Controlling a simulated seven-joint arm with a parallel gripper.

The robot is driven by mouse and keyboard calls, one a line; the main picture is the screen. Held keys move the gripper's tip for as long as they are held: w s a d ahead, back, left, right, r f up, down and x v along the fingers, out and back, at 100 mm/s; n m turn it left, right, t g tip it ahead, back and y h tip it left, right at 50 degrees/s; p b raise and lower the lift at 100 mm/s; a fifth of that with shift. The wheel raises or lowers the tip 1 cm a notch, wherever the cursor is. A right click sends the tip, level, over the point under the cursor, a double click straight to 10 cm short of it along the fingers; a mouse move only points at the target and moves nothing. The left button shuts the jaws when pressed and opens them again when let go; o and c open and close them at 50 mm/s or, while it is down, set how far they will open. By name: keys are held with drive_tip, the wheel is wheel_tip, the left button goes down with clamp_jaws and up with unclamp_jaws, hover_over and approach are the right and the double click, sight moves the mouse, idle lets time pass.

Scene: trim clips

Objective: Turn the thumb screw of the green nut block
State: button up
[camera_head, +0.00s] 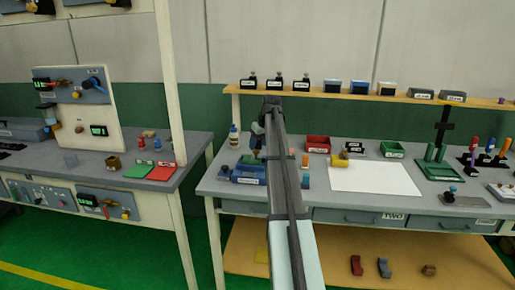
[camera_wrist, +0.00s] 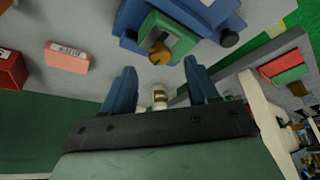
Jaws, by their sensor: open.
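The green nut block (camera_wrist: 181,38) sits in a blue fixture (camera_wrist: 222,14) at the top of the wrist view. A round brass-coloured thumb screw (camera_wrist: 160,56) shows on the block's near side. My gripper (camera_wrist: 160,68) is open and empty, its two blue fingers spread to either side below the screw in the picture; I see no contact. In the head view the blue fixture (camera_head: 247,175) stands on the left part of the right-hand bench, and my gripper (camera_head: 257,145) is above it. My arm hides part of that area.
A white bottle (camera_head: 234,136) stands behind the fixture; it shows between the fingers in the wrist view (camera_wrist: 160,96). A red bin (camera_head: 318,144), a white sheet (camera_head: 375,177) and a green stand (camera_head: 438,165) are to the right. A shelf (camera_head: 395,97) runs above the bench.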

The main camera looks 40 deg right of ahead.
drive_tip(key=v, duration=1)
drive_tip(key=shift+a, duration=0.1)
